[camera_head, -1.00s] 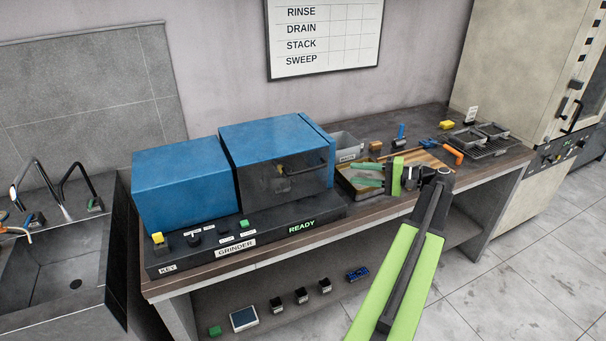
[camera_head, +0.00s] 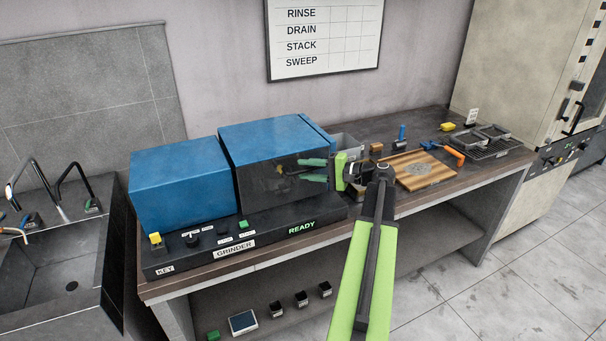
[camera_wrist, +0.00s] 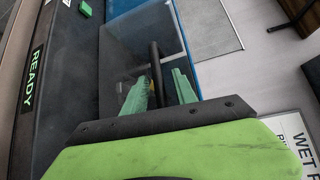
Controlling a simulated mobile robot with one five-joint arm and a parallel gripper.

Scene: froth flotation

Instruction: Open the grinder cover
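The grinder (camera_head: 180,185) is a blue machine on the bench, with a black control panel whose display reads READY. Its cover (camera_head: 255,185) is a dark, see-through front panel, and it looks closed. The cover's dark bar handle (camera_wrist: 154,62) shows in the wrist view; in the head view it is partly hidden by my fingers. My gripper (camera_head: 303,169) is in front of the cover's right part, with green fingers pointing left at it. In the wrist view my gripper (camera_wrist: 160,76) is open, with the handle between its fingers. I cannot tell whether they touch it.
A wooden board (camera_head: 425,172), a yellow block (camera_head: 447,126), an orange-handled tool (camera_head: 453,151) and wire racks (camera_head: 490,135) lie on the bench to the right. A grey bin (camera_head: 345,141) stands behind my gripper. A sink (camera_head: 60,250) is at the left.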

